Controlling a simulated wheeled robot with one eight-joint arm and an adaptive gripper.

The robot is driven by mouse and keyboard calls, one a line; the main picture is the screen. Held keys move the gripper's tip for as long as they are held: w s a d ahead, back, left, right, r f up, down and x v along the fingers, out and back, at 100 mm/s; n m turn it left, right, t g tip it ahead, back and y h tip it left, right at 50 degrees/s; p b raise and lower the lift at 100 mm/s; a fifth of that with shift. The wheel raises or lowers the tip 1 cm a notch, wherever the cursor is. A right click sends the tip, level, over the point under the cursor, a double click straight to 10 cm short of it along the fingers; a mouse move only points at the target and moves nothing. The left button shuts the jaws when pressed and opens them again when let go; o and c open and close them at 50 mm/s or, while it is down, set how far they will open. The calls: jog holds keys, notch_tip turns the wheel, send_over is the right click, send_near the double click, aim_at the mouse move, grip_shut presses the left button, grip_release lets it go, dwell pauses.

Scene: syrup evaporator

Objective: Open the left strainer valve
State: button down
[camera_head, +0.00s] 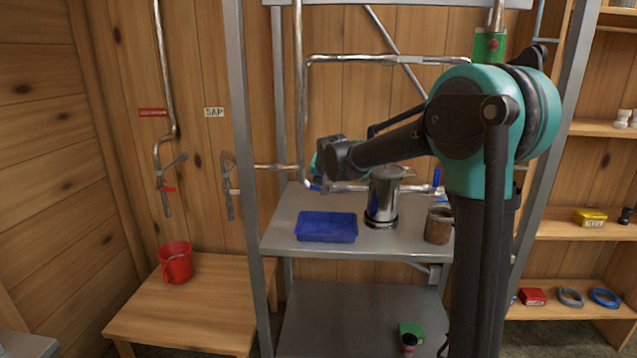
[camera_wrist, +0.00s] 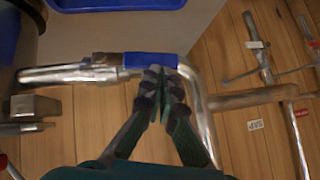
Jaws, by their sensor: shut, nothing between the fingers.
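The left strainer valve's blue handle (camera_wrist: 150,60) lies along a shiny horizontal pipe, close to its elbow, in the wrist view. In the head view a small part of this blue handle (camera_head: 317,188) shows below my wrist. My gripper (camera_wrist: 161,78) is shut and empty. Its fingertips are right at the handle's lower edge in the wrist view; I cannot tell whether they touch it. In the head view my gripper is mostly hidden behind my wrist. The metal strainer pot (camera_head: 383,196) stands on the shelf, to the right of the left valve.
Another blue handle (camera_head: 437,178) stands upright right of the pot. A blue tray (camera_head: 327,227) and a brown mug (camera_head: 438,226) are on the metal shelf (camera_head: 285,240). A red mug (camera_head: 176,262) stands on the wooden table (camera_head: 190,310). Metal rack posts flank the shelf.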

jog(key=s+d+r, duration=0.1)
jog(key=s+r, duration=0.6)
jog(key=r, duration=0.4)
jog(key=s+d+f+g+h, duration=0.2)
jog(key=s+d+f, duration=1)
jog(key=d+f, duration=0.4)
jog(key=s+d+f+g, duration=0.1)
jog(key=s+d+f, duration=0.2)
jog(key=s+f, duration=0.2)
jog(key=s+d+f+n+g, duration=0.1)
jog(key=s+d+f, duration=0.2)
jog(key=s+f, duration=0.3)
jog(key=s+d+f+g, duration=0.1)
jog(key=s+d+f, duration=0.2)
jog(key=s, duration=0.8)
notch_tip(320, 180, down, 2)
jog(key=shift+d+f+h, duration=0.25)
jog(key=shift+d+h, duration=0.15)
